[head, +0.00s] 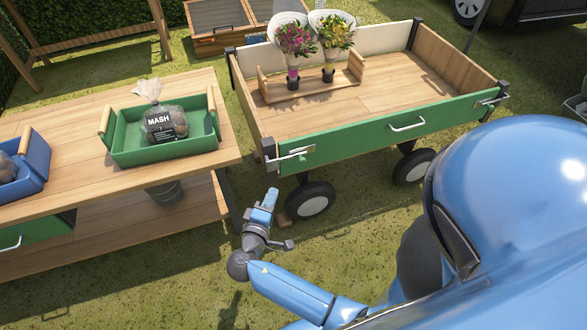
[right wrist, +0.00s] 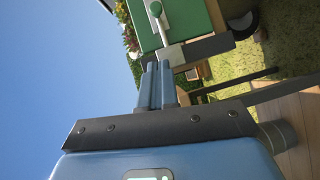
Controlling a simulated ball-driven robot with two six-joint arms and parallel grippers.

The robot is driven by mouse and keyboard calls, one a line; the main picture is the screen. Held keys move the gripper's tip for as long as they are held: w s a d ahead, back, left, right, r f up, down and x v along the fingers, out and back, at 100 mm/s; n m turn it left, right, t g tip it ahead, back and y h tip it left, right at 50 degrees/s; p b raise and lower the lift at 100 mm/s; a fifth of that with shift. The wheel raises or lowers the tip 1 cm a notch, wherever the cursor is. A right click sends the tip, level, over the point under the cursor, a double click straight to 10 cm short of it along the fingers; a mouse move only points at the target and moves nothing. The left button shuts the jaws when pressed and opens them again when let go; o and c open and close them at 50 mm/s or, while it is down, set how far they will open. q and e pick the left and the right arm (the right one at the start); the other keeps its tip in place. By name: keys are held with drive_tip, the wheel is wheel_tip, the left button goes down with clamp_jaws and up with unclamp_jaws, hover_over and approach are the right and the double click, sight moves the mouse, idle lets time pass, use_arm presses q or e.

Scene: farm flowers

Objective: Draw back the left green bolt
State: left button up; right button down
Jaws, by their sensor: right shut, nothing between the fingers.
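My right gripper (head: 268,195) is shut and empty, below and slightly left of the bolt in the head view. In the right wrist view its two blue fingers (right wrist: 157,68) lie together, pointing toward the post and bolt. Whether they touch anything there is unclear. My left gripper is not in view.
The right bolt (head: 492,100) is at the board's other end, with a silver handle (head: 407,124) between. Flowers stand in a wooden rack (head: 312,90) on the cart. A wooden table (head: 80,180) with a green tray (head: 175,150) stands left. Grass lies below my gripper.

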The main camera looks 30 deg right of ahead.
drive_tip(key=s+d+b+x, duration=0.1)
drive_tip(key=s+x, duration=0.1)
drive_tip(key=x, duration=1)
drive_tip(key=shift+w+d+f, duration=0.2)
drive_tip(key=shift+d+f, duration=0.05)
drive_tip(key=shift+d, duration=0.45)
